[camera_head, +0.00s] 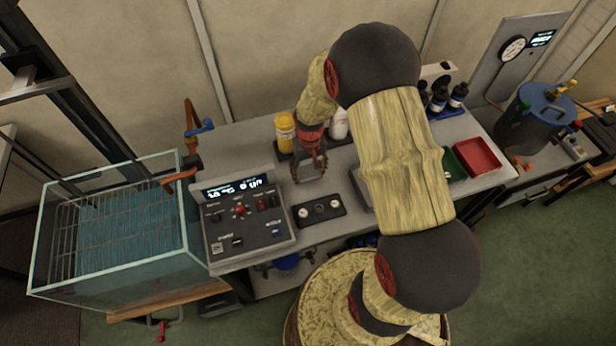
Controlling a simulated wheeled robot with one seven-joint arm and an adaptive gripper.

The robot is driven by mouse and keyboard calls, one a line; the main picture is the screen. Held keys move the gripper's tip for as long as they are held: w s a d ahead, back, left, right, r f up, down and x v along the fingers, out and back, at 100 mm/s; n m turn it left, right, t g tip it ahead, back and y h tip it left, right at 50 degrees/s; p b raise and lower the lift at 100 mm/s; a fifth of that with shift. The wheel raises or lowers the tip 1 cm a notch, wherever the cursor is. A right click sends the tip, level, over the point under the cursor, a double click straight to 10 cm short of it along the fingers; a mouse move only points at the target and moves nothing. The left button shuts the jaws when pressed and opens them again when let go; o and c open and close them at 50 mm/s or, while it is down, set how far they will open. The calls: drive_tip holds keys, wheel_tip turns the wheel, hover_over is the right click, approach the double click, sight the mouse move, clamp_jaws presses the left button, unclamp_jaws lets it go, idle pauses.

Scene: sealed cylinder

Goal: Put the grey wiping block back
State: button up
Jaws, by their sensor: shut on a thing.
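My gripper (310,172) is over the bench, left of the middle of the view, pointing down. Its jaws are shut on a small grey thing, seemingly the grey wiping block (310,174). The block is mostly hidden by the fingers, and I cannot tell whether it touches the bench top. A black tray with round pale pieces (319,210) lies on the bench just in front of the gripper. My arm covers the middle of the bench, so what lies behind it is hidden.
A control box (244,217) stands on the bench's left end, beside a glass water tank (120,230). A yellow bottle (285,132) and a white bottle (338,125) stand behind the gripper. A red tray (477,158), dark bottles (458,96) and a blue-lidded vessel (545,105) are to the right.

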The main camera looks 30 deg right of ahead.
sight(308, 173)
drive_tip(key=shift+w+a+f+b, duration=0.1)
drive_tip(key=shift+w+f+b, duration=0.05)
drive_tip(key=shift+f, duration=0.75)
drive_tip(key=shift+w+a+f+b, duration=0.1)
drive_tip(key=shift+f+b, duration=0.05)
drive_tip(key=shift+f, duration=0.75)
drive_tip(key=shift+f, duration=0.1)
drive_tip(key=shift+f, duration=0.15)
drive_tip(key=o, duration=1)
drive_tip(key=shift+o, duration=0.5)
drive_tip(key=shift+r, duration=0.2)
